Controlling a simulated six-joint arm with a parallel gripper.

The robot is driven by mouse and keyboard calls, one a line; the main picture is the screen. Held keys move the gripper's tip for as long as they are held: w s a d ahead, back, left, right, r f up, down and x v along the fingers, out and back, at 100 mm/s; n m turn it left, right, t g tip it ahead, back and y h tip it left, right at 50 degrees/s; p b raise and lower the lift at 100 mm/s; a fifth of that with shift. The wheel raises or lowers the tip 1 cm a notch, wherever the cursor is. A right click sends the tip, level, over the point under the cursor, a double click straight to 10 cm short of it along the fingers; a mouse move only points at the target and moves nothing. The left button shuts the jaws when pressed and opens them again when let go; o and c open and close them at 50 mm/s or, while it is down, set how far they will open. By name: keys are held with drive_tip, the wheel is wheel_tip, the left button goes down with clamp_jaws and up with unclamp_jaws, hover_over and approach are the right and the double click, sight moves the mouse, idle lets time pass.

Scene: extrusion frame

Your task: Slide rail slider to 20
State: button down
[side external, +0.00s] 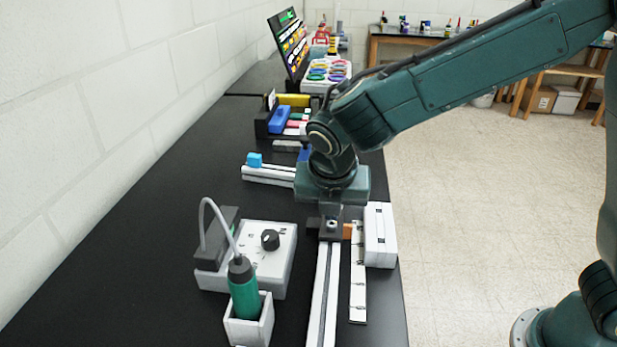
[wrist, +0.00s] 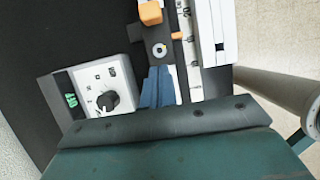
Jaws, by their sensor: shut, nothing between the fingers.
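The silver rail (side external: 324,290) runs toward the side camera. A dark slider (side external: 328,233) with a round metal fitting sits at its far visible end, with an orange pointer (side external: 347,231) beside the scale strip (side external: 358,290). An orange block (wrist: 150,12) stands just above the slider in the picture.
A white box (side external: 380,237) stands right of the scale. On the left are a knob panel (side external: 265,255) and a green-handled tool (side external: 243,288) in a white holder. Black table on the left is clear.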

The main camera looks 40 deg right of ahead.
sight(331, 226)
drive_tip(key=x, duration=0.4)
drive_tip(key=shift+d, duration=0.15)
drive_tip(key=shift+w+d+r, duration=0.15)
drive_tip(key=shift+w+d, duration=0.55)
drive_tip(key=shift+w, duration=0.05)
drive_tip(key=shift+w+d, duration=0.5)
drive_tip(key=shift+w, duration=0.05)
drive_tip(key=shift+w+d, duration=1.85)
drive_tip(key=shift+d, duration=0.05)
drive_tip(key=shift+s+a, duration=0.1)
drive_tip(key=s+a, duration=0.1)
drive_tip(key=s+a+r, duration=0.1)
drive_tip(key=s+a, duration=0.1)
drive_tip(key=shift+s+a, duration=0.1)
drive_tip(key=shift+a, duration=0.1)
drive_tip(key=v, duration=0.9)
